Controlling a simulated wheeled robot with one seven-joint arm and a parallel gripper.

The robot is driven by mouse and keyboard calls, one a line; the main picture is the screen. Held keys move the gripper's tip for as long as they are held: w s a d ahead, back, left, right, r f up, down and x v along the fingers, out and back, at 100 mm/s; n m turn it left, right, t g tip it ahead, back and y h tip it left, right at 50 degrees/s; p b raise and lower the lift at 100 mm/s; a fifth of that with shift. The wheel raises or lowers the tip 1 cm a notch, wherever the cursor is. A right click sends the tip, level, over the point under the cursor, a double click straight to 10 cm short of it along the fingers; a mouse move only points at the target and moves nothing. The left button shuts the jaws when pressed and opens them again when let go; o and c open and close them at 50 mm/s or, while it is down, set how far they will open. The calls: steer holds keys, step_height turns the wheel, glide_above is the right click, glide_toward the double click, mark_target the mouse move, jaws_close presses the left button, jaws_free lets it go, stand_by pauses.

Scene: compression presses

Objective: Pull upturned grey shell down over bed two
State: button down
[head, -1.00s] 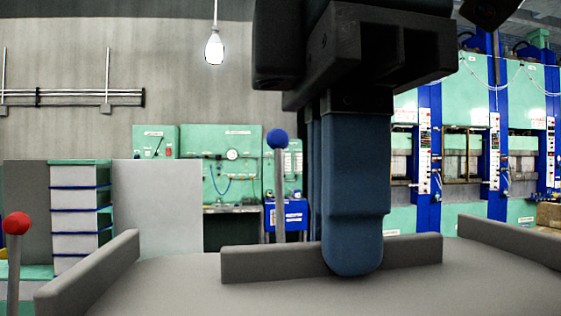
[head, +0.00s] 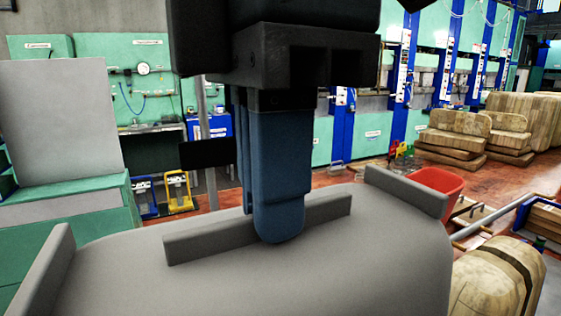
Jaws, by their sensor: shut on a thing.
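The grey shell (head: 340,268) fills the bottom of the head view, with its broad, smooth curved face towards me. Raised ribs stand along its left edge, its middle and its right edge. My gripper (head: 262,222) comes down from the top of the view with blue fingers. It is shut on the middle rib (head: 190,245), with one finger in front and the other partly visible behind it. Bed two is not clearly visible; the shell covers that part of the view.
A green cabinet with a pale panel (head: 55,120) stands at left. A grey post (head: 208,160) rises behind my gripper. Green and blue presses (head: 400,75) line the back. Wrapped bales (head: 498,275), a red bin (head: 438,182) and pallets are at right. Some red floor is clear.

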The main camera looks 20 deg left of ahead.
step_height(320, 180, down, 15)
steer(key=b, duration=1.4)
steer(key=shift+r+b, duration=0.2)
steer(key=shift+b, duration=0.1)
steer(key=shift+f, duration=1.95)
steer(key=shift+f+b, duration=0.3)
steer(key=shift+f, duration=0.25)
steer(key=c, duration=1.2)
jaws_free()
steer(key=shift+o, duration=0.2)
step_height(320, 180, up, 8)
steer(key=p, duration=0.1)
steer(key=shift+f, duration=0.15)
